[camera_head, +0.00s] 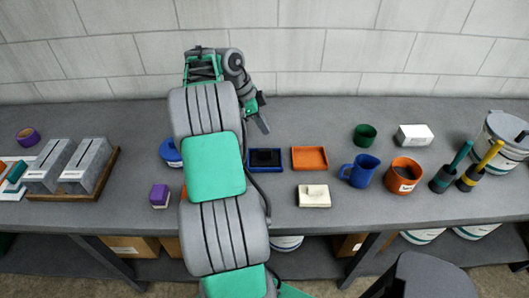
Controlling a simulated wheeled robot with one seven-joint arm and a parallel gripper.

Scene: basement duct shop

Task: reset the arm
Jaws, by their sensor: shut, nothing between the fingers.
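My arm stretches from the bottom middle of the head view up over the grey bench (330,215). My gripper (264,127) hangs above the back part of the bench, near the wall. Its visible finger points down and to the right. It is shut with nothing in it. The arm hides part of the bench, most of a blue round thing (169,152) and much of an orange thing beside the purple block.
Left are a purple block (160,196) and grey slotted boxes (86,166). A white bucket (503,137) stands far right.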

